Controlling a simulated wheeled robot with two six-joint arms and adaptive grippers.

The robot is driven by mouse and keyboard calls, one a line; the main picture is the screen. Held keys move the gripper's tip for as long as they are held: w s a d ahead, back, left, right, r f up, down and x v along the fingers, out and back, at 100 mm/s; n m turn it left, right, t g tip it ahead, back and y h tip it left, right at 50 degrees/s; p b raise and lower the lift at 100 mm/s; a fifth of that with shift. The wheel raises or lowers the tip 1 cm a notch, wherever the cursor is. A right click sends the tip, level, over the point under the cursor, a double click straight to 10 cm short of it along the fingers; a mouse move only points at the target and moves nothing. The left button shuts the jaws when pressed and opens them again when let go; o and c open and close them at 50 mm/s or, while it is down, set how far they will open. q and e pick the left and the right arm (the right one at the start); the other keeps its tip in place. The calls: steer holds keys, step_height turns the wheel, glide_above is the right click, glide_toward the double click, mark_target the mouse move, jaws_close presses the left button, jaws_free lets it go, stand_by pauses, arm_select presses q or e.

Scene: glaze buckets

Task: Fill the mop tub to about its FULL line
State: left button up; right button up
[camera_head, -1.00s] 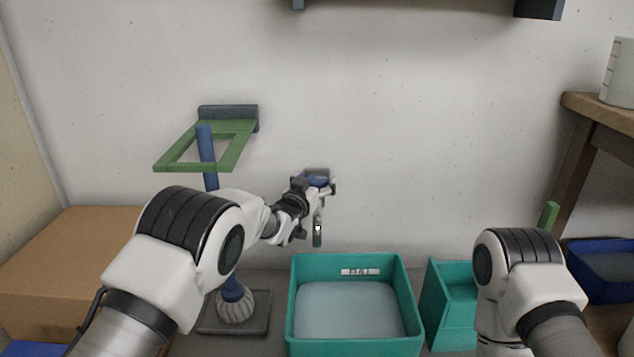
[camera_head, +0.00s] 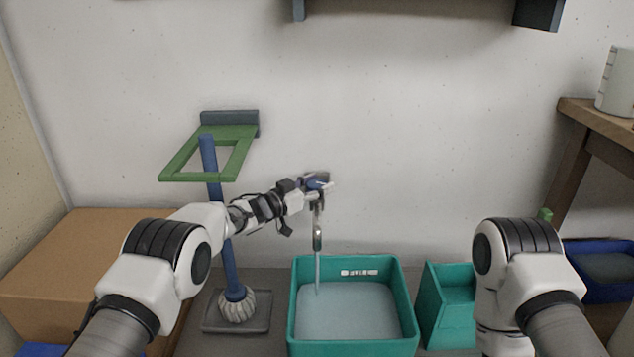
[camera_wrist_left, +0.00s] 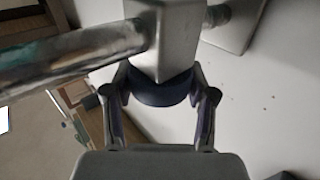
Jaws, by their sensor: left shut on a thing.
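The mop tub (camera_head: 409,315) is a teal open bin on the floor, with grey-blue water (camera_head: 345,312) inside. A white FULL label (camera_head: 359,273) is on its inner back wall, and the water surface lies below it. A wall tap's spout (camera_head: 317,236) hangs above the tub, and a thin stream (camera_head: 317,275) falls from it into the water. My left gripper (camera_head: 317,184) is shut on the tap's blue knob (camera_wrist_left: 162,91), which sits between both fingers in the left wrist view, against the grey metal tap body (camera_wrist_left: 165,40). My right gripper is hidden.
A blue-handled mop (camera_head: 229,265) stands in a grey tray under a green wall bracket (camera_head: 197,180), close to my left arm. A smaller teal bin (camera_head: 447,310) is right of the tub. A cardboard box (camera_head: 70,260) is left; a wooden bench (camera_head: 590,112) is right.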

arm_select(q)
steer(key=shift+r+m, duration=0.1)
steer(key=shift+m, duration=0.2)
steer(key=o, duration=1.2)
steer(key=shift+c, duration=0.2)
steer(key=shift+a, duration=0.1)
steer(key=v, duration=1.2)
steer(key=shift+w, duration=0.1)
